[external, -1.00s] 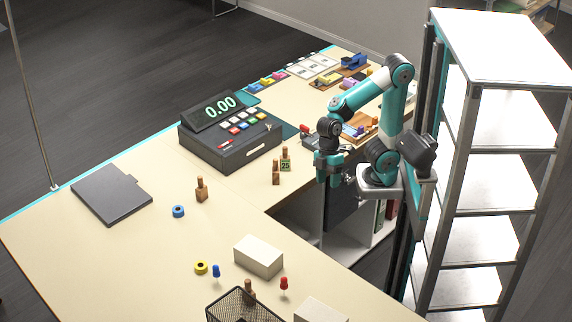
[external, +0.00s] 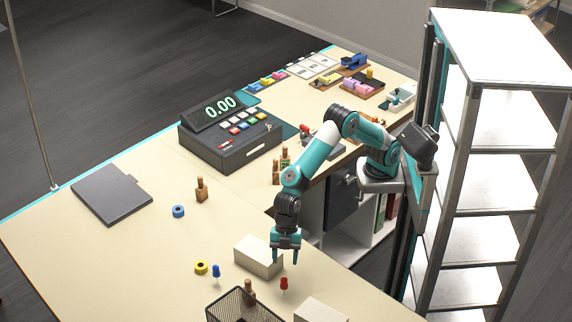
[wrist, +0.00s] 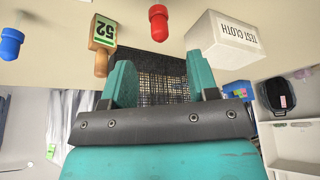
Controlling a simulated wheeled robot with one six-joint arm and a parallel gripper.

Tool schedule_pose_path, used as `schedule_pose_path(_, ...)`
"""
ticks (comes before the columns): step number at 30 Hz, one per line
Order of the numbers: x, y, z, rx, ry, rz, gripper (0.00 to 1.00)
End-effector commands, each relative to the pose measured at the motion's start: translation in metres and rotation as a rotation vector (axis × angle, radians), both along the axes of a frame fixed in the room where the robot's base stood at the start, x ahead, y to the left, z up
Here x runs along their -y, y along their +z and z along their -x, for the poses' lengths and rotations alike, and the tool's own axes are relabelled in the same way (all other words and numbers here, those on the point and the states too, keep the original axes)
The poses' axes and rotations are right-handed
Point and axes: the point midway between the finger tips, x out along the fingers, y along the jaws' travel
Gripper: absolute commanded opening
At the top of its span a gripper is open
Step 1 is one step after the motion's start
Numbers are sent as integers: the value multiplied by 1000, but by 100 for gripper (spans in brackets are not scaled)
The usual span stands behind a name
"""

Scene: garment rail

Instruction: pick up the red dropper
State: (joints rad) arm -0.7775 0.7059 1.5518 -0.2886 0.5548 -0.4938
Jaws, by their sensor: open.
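The red dropper (external: 284,284) stands upright on the table, between a pale box and the mesh basket. It also shows in the wrist view (wrist: 158,21) at the top centre, beyond my fingers. My gripper (external: 287,261) points down, open and empty, just above and behind the red dropper in the external view. In the wrist view my two teal fingers (wrist: 161,72) are spread apart, with nothing between them touching either one.
A pale box (external: 258,257) stands left of my gripper, close to it. The black mesh basket (external: 228,308) with a wooden stamp (external: 249,293), a blue dropper (external: 216,272) and yellow tape (external: 201,268) lie left. Another white box (external: 320,311) stands at the front right.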

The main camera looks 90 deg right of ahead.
Motion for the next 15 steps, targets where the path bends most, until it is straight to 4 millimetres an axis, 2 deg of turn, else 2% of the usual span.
schedule_pose_path(3,-8,-19,-1,-2,1,3,54)
schedule_pose_path(11,-16,-40,-2,0,0,1,54)
schedule_pose_path(15,-22,-57,-2,-3,0,3,54)
